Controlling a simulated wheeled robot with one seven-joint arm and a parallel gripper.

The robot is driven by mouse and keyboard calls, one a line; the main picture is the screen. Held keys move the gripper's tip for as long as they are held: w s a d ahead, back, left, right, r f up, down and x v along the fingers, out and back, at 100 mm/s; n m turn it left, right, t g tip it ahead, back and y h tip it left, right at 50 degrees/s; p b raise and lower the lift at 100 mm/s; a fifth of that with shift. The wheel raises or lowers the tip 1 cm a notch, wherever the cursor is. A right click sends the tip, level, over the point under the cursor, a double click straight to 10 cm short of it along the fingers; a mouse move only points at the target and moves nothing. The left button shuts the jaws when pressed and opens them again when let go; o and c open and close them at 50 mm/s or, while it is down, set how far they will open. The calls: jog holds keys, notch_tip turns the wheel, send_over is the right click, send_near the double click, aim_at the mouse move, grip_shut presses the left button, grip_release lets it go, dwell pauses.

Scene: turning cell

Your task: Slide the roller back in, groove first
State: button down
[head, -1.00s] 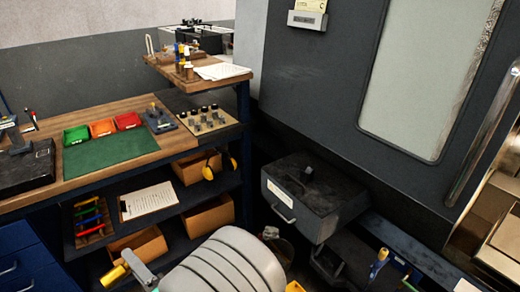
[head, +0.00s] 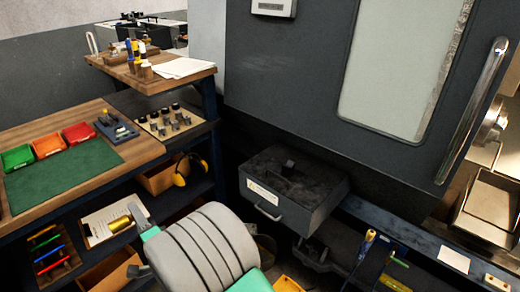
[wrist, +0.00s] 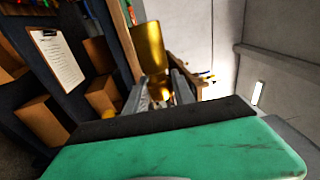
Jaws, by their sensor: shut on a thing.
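The roller (head: 120,222) is a short, smooth, brass-coloured cylinder at the lower left of the head view. My gripper (head: 138,214) is shut on it and holds it in the air in front of the bench's lower shelves. In the wrist view, the roller (wrist: 149,48) stands out beyond my grey fingers (wrist: 162,92), tilted slightly, with a narrower bright brass part between them. I cannot make out a groove on it. The place it slides into is not clearly identifiable in either view.
The workbench (head: 150,150) with a green mat (head: 62,175) and coloured bins is at left. A clipboard (head: 100,226) lies on its shelf. A dark drawer box (head: 285,200) stands below the machine's closed door (head: 300,90). A long door handle (head: 470,110) sticks out at right.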

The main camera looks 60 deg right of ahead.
jog(key=d+f+m+g+h+b, duration=0.1)
jog(key=d+m+g+h, duration=0.7)
jog(key=d, duration=2.3)
jog(key=s+d+m+g+b, duration=0.2)
jog(key=s+d+m+g, duration=0.9)
jog(key=s+d, duration=1.15)
jog(key=shift+d+f+n+g+y+b, duration=0.15)
jog(key=shift+f+n+g, duration=0.2)
jog(key=shift+f, duration=0.6)
jog(key=shift+f+n+g+y+b, duration=0.1)
jog(key=shift+f+n+g+b, duration=0.15)
jog(key=shift+f, duration=0.75)
jog(key=shift+d+f+n+g+y+b, duration=0.1)
jog(key=shift+f+n+g, duration=0.3)
jog(key=shift+f, duration=0.55)
jog(key=shift+f+b, duration=0.65)
jog(key=shift+b, duration=0.15)
